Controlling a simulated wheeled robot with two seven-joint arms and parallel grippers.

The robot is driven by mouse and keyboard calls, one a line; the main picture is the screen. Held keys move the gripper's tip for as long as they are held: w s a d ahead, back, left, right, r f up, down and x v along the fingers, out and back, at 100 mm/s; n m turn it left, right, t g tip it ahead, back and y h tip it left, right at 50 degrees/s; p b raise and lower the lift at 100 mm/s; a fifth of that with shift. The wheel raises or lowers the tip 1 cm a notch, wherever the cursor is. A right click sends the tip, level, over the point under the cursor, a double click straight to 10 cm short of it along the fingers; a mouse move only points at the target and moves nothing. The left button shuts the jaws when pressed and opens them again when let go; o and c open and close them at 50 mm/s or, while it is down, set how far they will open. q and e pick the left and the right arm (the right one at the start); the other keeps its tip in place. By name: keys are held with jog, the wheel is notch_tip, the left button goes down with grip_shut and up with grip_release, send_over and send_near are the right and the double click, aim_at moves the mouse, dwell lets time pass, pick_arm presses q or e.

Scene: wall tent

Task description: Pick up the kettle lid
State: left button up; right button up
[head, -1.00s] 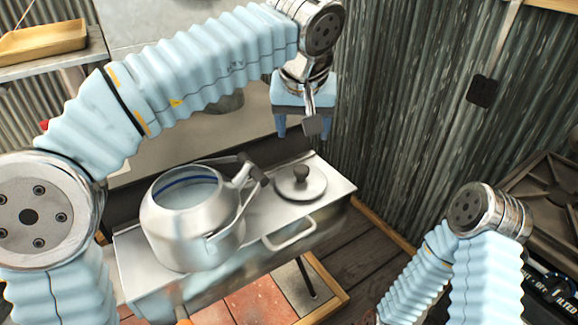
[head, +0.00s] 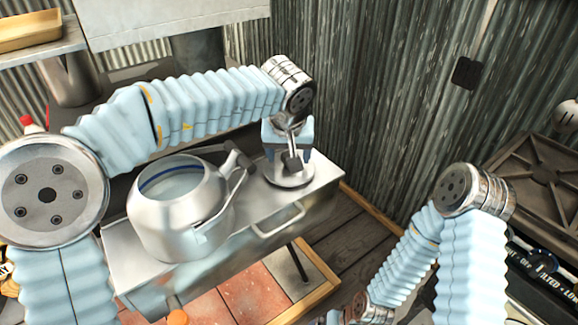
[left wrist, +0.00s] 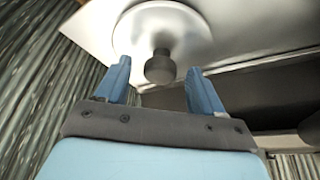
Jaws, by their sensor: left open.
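The kettle lid (head: 288,178) is a round metal disc with a dark knob. It lies flat on the metal box top, to the right of the kettle. In the left wrist view the lid (left wrist: 190,28) and its knob (left wrist: 160,67) show just beyond the fingertips. My left gripper (head: 289,160) is open and points down at the lid, partly hiding it in the head view. In the left wrist view the knob sits between and slightly beyond the two fingers of the gripper (left wrist: 160,75). The open silver kettle (head: 178,215) stands to the left. My right gripper is not in view.
The metal box (head: 325,178) under the lid has a front handle (head: 278,220). A corrugated metal wall (head: 370,110) rises close behind and right of the lid. A stove (head: 540,180) stands at the far right.

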pick_arm(q)
jog(key=c, duration=1.2)
jog(key=shift+o, duration=0.2)
